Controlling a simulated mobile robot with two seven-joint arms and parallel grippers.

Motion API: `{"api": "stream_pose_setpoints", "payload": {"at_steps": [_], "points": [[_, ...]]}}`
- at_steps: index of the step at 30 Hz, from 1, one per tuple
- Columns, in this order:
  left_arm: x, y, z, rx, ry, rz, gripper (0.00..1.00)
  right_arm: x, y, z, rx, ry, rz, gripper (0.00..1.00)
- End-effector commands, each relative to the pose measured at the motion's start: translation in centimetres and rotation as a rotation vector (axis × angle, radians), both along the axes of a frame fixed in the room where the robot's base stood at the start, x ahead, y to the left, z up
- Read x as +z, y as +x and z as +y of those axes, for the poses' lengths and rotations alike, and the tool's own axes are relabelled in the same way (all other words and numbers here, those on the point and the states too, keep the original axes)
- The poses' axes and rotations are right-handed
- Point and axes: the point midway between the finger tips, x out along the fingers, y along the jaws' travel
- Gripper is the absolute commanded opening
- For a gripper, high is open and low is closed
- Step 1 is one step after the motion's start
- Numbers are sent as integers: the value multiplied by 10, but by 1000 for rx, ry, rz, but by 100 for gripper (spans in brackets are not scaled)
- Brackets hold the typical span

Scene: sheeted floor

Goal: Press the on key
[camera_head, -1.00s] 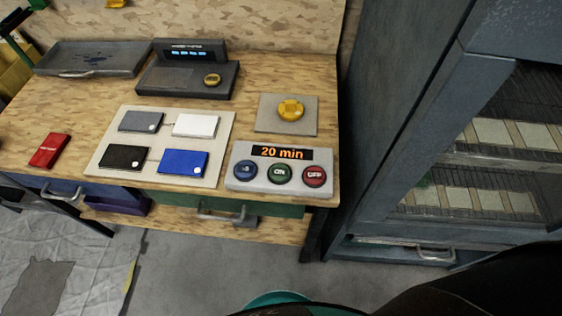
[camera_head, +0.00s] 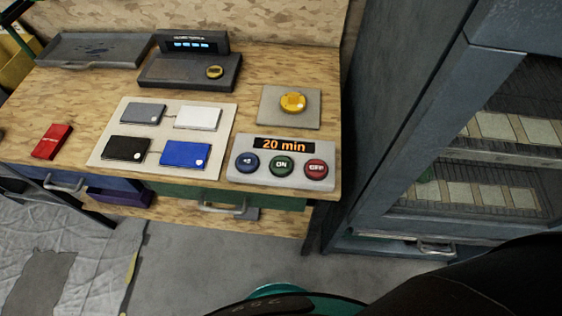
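The green ON key (camera_head: 282,166) is the middle one of three round keys on a light grey control box (camera_head: 240,179) at the front right of the wooden workbench. A blue key (camera_head: 247,163) is on its left and a red OFF key (camera_head: 317,169) on its right. The box's display (camera_head: 284,145) reads "20 min" in orange. Neither gripper is in view. A dark shape at the bottom right looks like part of my own body.
Behind the box, a yellow knob (camera_head: 293,102) sits on a grey plate. To the left are a board (camera_head: 165,140) with several coloured cards, a red card (camera_head: 52,141), a dark device (camera_head: 190,76) and a tray (camera_head: 92,49). A tall grey cabinet (camera_head: 395,110) stands close on the right.

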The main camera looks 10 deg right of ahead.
Motion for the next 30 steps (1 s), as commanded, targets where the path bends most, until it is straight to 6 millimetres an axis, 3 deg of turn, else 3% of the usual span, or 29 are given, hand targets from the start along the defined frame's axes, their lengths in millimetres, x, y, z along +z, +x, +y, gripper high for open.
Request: {"api": "stream_pose_setpoints", "payload": {"at_steps": [1,12,30], "points": [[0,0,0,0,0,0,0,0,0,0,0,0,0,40],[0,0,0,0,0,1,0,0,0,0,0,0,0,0],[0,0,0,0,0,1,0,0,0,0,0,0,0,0]]}}
